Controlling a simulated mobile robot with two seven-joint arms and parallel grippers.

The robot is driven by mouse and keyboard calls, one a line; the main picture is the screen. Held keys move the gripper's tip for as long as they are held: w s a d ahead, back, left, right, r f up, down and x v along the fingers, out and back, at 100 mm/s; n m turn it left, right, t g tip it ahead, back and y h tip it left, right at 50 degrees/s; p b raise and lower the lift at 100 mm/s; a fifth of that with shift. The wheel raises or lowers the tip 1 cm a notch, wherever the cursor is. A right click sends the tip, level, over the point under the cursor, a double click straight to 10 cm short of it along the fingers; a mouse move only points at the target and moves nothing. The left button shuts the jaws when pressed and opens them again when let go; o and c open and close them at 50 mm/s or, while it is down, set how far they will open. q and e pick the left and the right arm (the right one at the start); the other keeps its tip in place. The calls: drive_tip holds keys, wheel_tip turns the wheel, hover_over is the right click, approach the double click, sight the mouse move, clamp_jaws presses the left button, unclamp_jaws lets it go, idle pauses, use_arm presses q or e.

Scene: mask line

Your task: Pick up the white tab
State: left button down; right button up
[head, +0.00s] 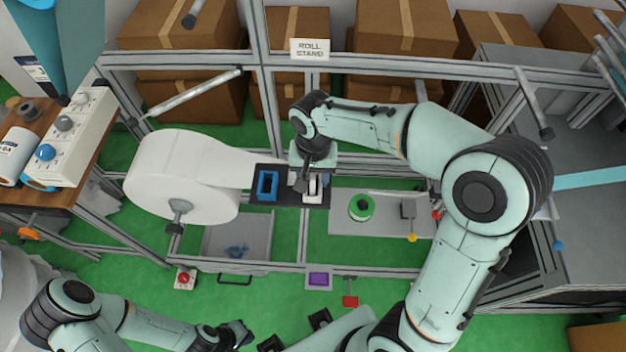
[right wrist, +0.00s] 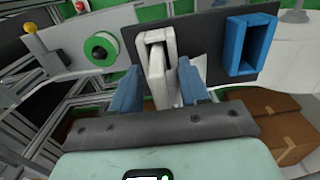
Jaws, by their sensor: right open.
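A white upright piece (right wrist: 158,75), which looks like the white tab in a white frame, stands on a dark plate (right wrist: 213,45). In the head view it is a small white shape (head: 312,187), partly hidden by my right gripper (head: 304,184). In the right wrist view my right gripper (right wrist: 158,72) is open, its blue fingers on either side of the white piece; I cannot tell whether they touch it. A paler white scrap (right wrist: 200,68) shows behind one finger. My left gripper (head: 240,333) is low in the head view, away from the plate; its jaws are unclear.
A blue frame (head: 267,185) stands on the same plate beside the white piece. A large white roll (head: 183,175) is to the left. A green-rimmed spool (head: 361,208) and a yellow-knobbed lever (head: 411,237) are to the right. Metal rails (head: 200,58) cross behind.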

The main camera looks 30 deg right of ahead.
clamp_jaws()
drive_tip(key=shift+r, duration=0.1)
